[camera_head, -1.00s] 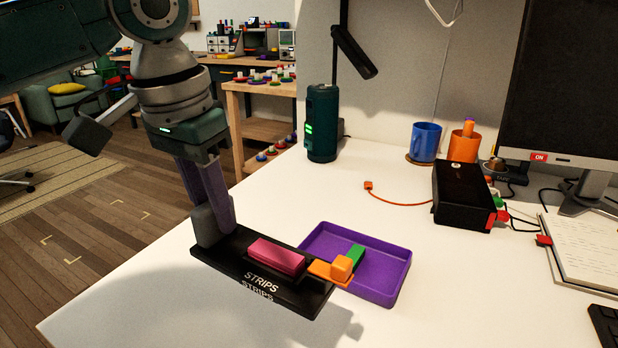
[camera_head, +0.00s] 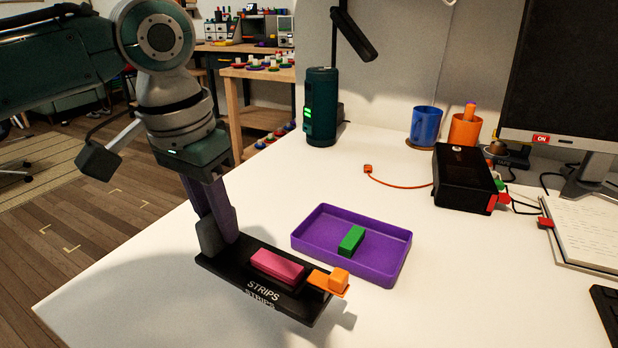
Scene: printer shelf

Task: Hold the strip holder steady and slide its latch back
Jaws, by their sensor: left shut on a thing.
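The black strip holder (camera_head: 222,265), marked STRIPS, is at the front of the white table. A pink strip (camera_head: 277,266) lies in it. Its orange latch (camera_head: 328,281), with a raised block, is at the holder's right end. My left gripper (camera_head: 221,240) is shut on the holder's left end; its fingers hide part of that end. My right gripper is not in view.
A purple tray (camera_head: 391,273) with a green block (camera_head: 351,240) stands just behind the holder. A black box (camera_head: 463,178) with cables, a blue cup (camera_head: 425,126), an orange cup (camera_head: 464,131) and a dark green lamp base (camera_head: 320,107) are farther back.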

